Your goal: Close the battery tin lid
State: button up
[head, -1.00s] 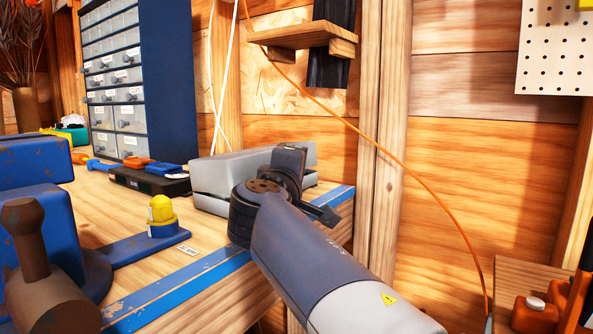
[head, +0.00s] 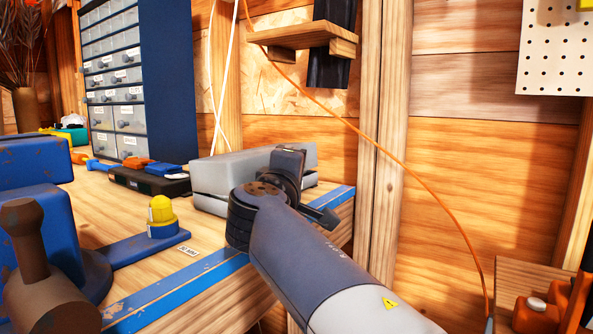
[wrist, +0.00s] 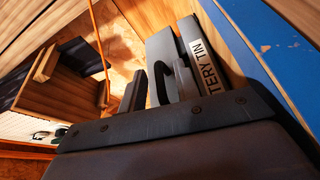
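The grey battery tin (head: 208,203) stands near the right end of the workbench, partly hidden behind my arm. Its grey lid (head: 225,168) is over it, with a dark gap between lid and body, so it looks ajar. In the wrist view the tin's label (wrist: 208,70) reads "TERY TIN", and the lid (wrist: 165,48) shows beside it. My gripper (wrist: 160,88) is right at the tin, its two dark fingers apart. A dark curved shape shows between them; I cannot tell whether they touch the lid. In the head view my gripper (head: 290,165) covers the tin's right part.
A black case (head: 150,180) with orange and blue items lies left of the tin. A yellow-topped item (head: 161,216) stands on a blue plate in front. A drawer cabinet (head: 115,80) stands behind. A blue vise-like tool (head: 35,180) fills the left. An orange cord (head: 400,163) hangs on the right.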

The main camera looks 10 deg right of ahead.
jog(key=p+v, duration=0.1)
jog(key=v, duration=0.9)
jog(key=shift+s, duration=0.15)
jog(key=shift+c, duration=0.3)
